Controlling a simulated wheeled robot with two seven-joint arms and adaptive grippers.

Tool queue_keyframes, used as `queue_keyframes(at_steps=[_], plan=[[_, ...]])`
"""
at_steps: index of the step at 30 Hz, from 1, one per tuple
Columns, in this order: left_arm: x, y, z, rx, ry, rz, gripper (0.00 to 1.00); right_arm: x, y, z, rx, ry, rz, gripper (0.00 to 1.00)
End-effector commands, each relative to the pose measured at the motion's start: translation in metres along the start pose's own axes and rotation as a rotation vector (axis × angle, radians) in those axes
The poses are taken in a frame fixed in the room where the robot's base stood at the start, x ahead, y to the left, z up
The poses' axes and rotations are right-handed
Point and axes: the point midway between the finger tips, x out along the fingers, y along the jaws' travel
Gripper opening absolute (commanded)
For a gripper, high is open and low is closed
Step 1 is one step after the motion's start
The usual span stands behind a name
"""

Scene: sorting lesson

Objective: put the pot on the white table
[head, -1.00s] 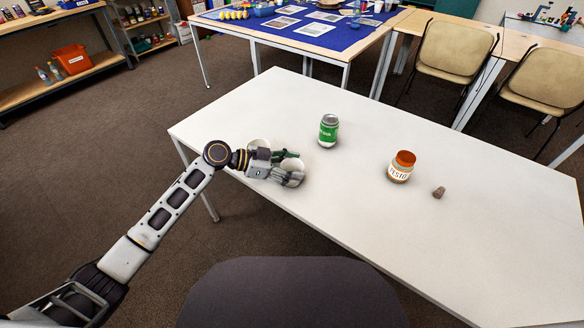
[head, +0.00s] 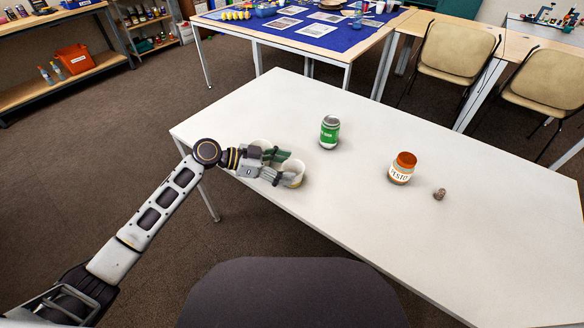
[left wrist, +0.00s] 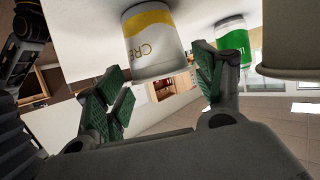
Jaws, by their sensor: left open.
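A white pot with a yellow band (head: 292,174) stands on the white table (head: 350,215) near its left front part. In the left wrist view the pot (left wrist: 155,48) shows the letters "CRE" and appears inverted, just ahead of and between the fingertips. My left gripper (head: 279,167) is open beside the pot, with green finger pads spread and a gap to the pot on both sides. The gripper partly covers the pot in the head view. My right gripper is not in view.
A pale cup-like thing (head: 262,145) stands just behind my left gripper. The table's right side is clear. A blue-topped table (head: 300,33) is behind.

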Motion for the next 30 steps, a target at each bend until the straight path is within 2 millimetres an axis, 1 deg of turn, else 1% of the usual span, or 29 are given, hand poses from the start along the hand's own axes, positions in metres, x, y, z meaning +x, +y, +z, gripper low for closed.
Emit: queue_keyframes(at_steps=[1, 7, 15, 21, 30], plan=[[-0.009, -0.001, 0.000, 0.000, -0.001, -0.002, 0.69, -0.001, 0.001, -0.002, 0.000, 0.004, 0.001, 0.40], [-0.038, 0.000, 0.001, 0.001, -0.002, -0.002, 0.69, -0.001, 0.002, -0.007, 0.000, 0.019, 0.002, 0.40], [-0.075, 0.000, 0.000, -0.001, -0.001, -0.001, 0.69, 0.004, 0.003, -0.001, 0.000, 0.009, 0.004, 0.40], [-0.088, 0.000, 0.000, -0.001, 0.000, 0.000, 0.69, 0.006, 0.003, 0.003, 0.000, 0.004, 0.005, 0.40], [-0.091, 0.000, 0.000, 0.000, 0.000, 0.000, 0.69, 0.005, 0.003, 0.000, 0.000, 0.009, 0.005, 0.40]])
